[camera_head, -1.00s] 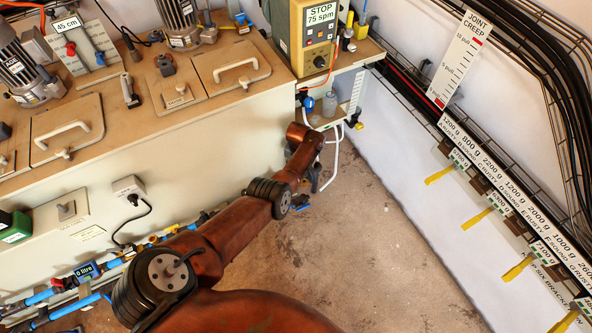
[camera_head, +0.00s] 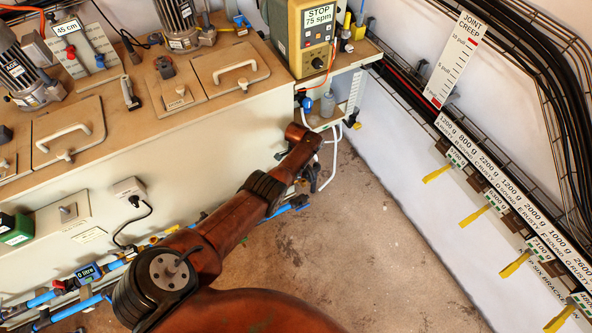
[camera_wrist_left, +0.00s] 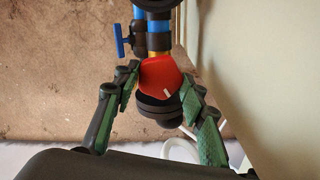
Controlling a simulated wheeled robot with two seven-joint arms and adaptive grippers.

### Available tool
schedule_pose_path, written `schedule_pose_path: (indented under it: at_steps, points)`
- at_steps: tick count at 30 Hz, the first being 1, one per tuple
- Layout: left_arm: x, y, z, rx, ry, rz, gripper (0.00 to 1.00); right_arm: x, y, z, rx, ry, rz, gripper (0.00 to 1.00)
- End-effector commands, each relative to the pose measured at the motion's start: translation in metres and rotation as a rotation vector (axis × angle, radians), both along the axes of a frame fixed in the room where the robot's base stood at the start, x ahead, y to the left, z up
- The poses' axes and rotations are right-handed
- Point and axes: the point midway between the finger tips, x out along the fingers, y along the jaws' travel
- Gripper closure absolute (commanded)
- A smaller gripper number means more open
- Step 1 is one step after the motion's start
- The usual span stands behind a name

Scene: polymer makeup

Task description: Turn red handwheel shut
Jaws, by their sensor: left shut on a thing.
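The red handwheel (camera_wrist_left: 161,76) shows in the left wrist view, with a small white mark on its lower right part. It sits on a pipe with a blue and a brass-coloured section above it, and a round black part lies just below it. The green-padded fingers of my left gripper (camera_wrist_left: 161,92) stand on either side of the wheel and are shut on it. In the head view my left arm reaches down beside the bench end; the wrist hides the wheel there. My right gripper is in neither view.
A blue lever valve (camera_wrist_left: 124,40) stands just left of the wheel. A pale wall (camera_wrist_left: 240,70) runs close on the right. In the head view, blue pipes (camera_head: 95,300) run low along the bench (camera_head: 200,130), and the brown floor (camera_head: 370,250) is clear.

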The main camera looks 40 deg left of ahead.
Motion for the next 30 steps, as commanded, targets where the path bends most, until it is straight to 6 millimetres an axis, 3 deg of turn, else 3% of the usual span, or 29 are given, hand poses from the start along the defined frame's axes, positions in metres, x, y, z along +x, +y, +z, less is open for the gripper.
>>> schedule_pose_path:
  at_steps: [15, 30]
  points:
    - [0.0005, 0.0003, 0.0, 0.0, -0.001, -0.391, 0.86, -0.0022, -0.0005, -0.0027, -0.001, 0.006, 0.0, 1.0]
    - [0.0008, -0.0007, 0.0002, -0.001, -0.002, -0.501, 0.86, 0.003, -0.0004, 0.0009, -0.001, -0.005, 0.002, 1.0]
